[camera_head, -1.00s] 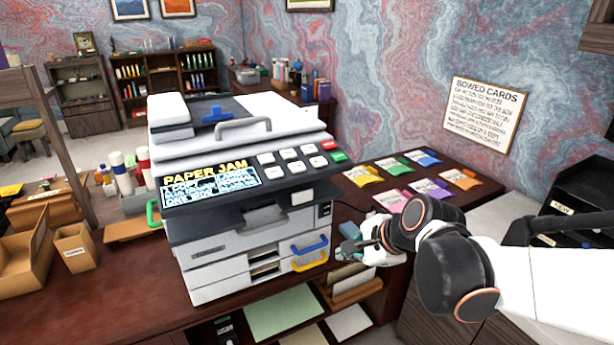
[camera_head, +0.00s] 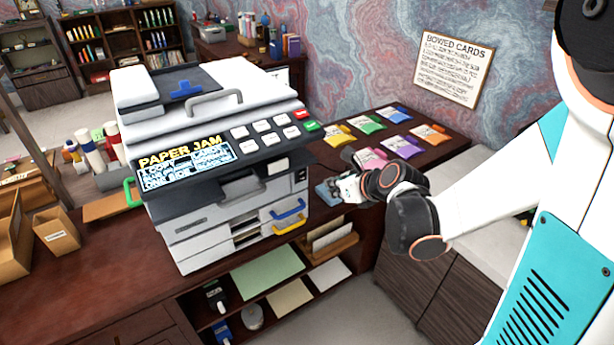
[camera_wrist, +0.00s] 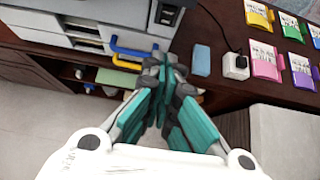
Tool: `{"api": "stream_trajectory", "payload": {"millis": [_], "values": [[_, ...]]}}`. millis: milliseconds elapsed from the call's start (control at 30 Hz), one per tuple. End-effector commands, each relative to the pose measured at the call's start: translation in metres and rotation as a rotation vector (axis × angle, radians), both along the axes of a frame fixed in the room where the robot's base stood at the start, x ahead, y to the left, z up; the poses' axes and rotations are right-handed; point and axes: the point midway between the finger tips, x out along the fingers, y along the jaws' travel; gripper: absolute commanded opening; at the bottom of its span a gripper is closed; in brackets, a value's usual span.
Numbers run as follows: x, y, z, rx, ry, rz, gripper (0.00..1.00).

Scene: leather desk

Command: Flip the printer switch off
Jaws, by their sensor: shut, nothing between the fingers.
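The large white and dark grey printer (camera_head: 215,130) stands on the dark desk, its screen reading "PAPER JAM". A small dark panel (camera_head: 300,177) with pale marks sits at the right end of its front; I cannot tell whether this is the switch or how it is set. My gripper (camera_head: 338,189) is just right of the printer's front, low over the desk's front part. In the wrist view my gripper (camera_wrist: 163,75) is shut and empty, its teal fingers together. The printer's lower trays (camera_wrist: 75,35) show left of the fingertips. The printer's right side is mostly hidden.
A blue block (camera_wrist: 201,60) and a white plug with a black cable (camera_wrist: 236,65) lie right of the fingertips. Blue and yellow tray handles (camera_head: 288,210) stick out near my gripper. Coloured card packs (camera_head: 385,130) cover the desk behind. A shelf with papers (camera_head: 268,270) is below.

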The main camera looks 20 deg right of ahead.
Motion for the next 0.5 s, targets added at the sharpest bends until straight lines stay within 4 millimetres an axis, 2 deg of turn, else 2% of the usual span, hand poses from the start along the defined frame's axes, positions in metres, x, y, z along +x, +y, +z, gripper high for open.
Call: {"api": "stream_trajectory", "payload": {"millis": [267, 500], "values": [[0.004, 0.002, -0.004, -0.002, 0.000, 0.003, 0.00], [0.030, 0.010, -0.026, -0.002, 0.001, 0.005, 0.00]]}}
